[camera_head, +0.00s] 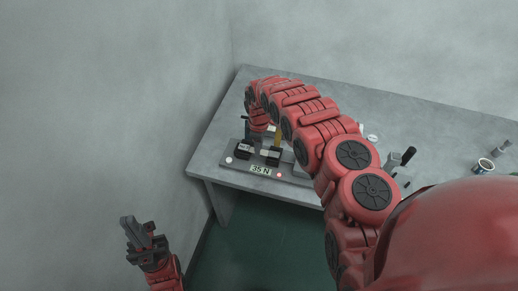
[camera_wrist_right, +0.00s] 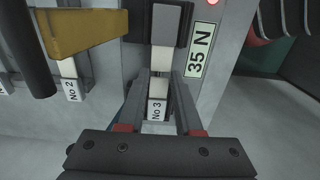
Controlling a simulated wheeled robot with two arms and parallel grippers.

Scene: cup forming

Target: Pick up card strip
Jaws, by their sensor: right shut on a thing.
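A white card strip (camera_wrist_right: 158,88) with a "No 3" label runs out from under a dark clamp block (camera_wrist_right: 170,24) in the right wrist view. My right gripper (camera_wrist_right: 161,78) is shut on this strip, one finger on each side. Its end at the clamp is hidden under the block. In the head view my right arm reaches over the table to the device with the "35 N" display (camera_head: 260,170), and its fingertips are hard to make out. My left gripper (camera_head: 140,232) hangs empty off the table's left side; its finger gap is unclear.
Another strip labelled "No 2" (camera_wrist_right: 71,88) lies beside a yellow bar (camera_wrist_right: 85,30). The grey table (camera_head: 215,150) holds a metal cup (camera_head: 484,165) and a black-handled tool (camera_head: 405,157) at the right. Walls stand behind and left.

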